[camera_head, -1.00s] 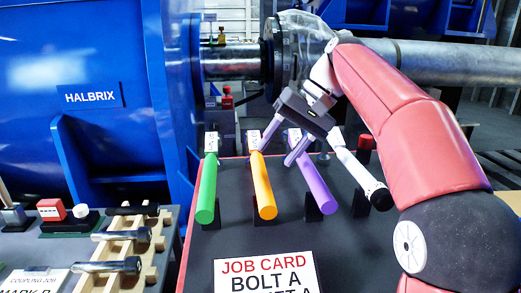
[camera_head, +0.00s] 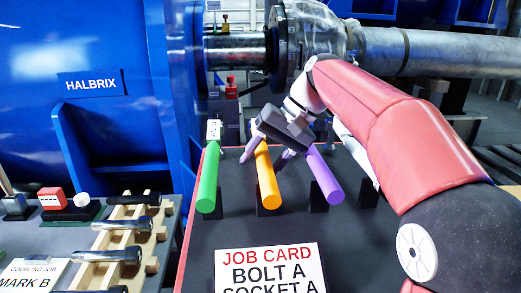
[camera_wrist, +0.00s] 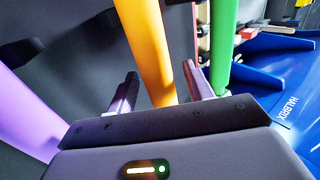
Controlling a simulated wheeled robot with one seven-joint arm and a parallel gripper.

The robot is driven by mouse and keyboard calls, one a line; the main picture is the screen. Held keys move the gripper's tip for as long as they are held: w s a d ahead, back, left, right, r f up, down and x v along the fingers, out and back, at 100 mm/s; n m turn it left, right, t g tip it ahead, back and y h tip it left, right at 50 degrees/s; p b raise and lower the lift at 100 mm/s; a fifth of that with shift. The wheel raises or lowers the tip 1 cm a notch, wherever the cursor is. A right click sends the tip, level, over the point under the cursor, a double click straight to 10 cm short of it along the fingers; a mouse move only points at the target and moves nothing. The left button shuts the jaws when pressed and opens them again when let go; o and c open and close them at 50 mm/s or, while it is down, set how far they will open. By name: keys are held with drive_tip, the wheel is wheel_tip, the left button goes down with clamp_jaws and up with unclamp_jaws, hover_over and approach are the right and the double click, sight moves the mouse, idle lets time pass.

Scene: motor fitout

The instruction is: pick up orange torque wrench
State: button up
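The orange torque wrench (camera_head: 267,188) lies tilted on a black stand on the dark bench, between a green wrench (camera_head: 208,180) and a purple one (camera_head: 323,177). My gripper (camera_head: 262,163) is at its upper part, with the fingers apart on either side of the orange handle. In the wrist view, the orange wrench (camera_wrist: 149,45) runs between the two open fingers, and I see no clear contact. The green wrench (camera_wrist: 222,45) is just outside the right finger there, and the purple one (camera_wrist: 25,110) is further off at left. The gripper body hides the orange wrench's upper end.
A job card (camera_head: 270,270) stands at the bench front. A wooden rack (camera_head: 150,238) with dark-handled tools is on the left table. The blue HALBRIX housing (camera_head: 90,120) and a grey shaft (camera_head: 440,58) are behind. A white wrench is mostly hidden behind my arm.

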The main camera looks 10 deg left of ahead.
clamp_jaws()
drive_tip(key=shift+r, duration=0.1)
drive_tip(key=shift+r, duration=0.1)
